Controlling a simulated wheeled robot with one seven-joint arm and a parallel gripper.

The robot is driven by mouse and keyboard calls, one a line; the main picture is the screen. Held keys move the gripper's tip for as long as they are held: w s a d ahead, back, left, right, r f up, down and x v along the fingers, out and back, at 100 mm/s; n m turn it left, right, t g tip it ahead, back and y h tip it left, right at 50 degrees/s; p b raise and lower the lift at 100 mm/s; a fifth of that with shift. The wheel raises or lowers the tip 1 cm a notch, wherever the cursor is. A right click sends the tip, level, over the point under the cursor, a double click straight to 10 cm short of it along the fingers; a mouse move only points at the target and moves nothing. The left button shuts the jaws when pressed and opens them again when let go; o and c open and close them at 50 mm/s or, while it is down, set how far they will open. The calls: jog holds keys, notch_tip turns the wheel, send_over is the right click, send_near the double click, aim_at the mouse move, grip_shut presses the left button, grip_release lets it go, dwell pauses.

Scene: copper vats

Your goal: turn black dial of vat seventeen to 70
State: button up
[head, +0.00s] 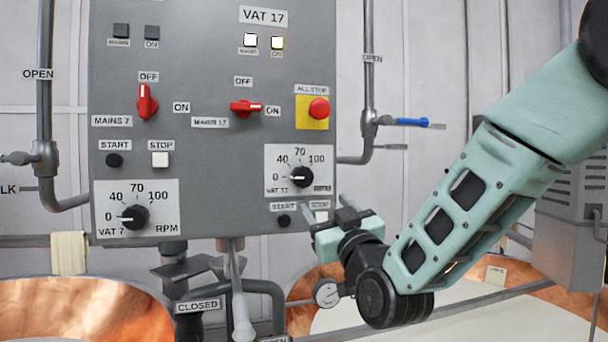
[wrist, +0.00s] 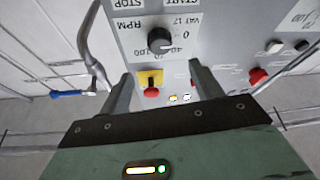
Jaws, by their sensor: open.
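The black dial of vat 17 (head: 301,176) sits on a white plate at the lower right of the grey panel in the head view. Its scale reads 0, 40, 70, 100, and its white mark appears to point left, towards 0. The dial also shows upside down in the wrist view (wrist: 160,40), ahead of the fingers. My gripper (head: 325,212) is open and empty, below and slightly right of the dial in the head view. In the wrist view its two fingers (wrist: 160,72) stand apart, with the dial beyond them, untouched.
The similar vat 7 dial (head: 134,217) is at the panel's lower left. Near the vat 17 dial are a red all-stop button (head: 319,109), a black start button (head: 284,221) and the red mains 17 switch (head: 246,108). A pipe with a blue-handled valve (head: 410,122) runs right.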

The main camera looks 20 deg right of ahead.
aim_at(305, 180)
jog(key=p+x, duration=0.5)
jog(key=x, duration=0.7)
jog(key=shift+w+d, duration=0.1)
jog(key=shift+w, duration=0.1)
jog(key=c, duration=1)
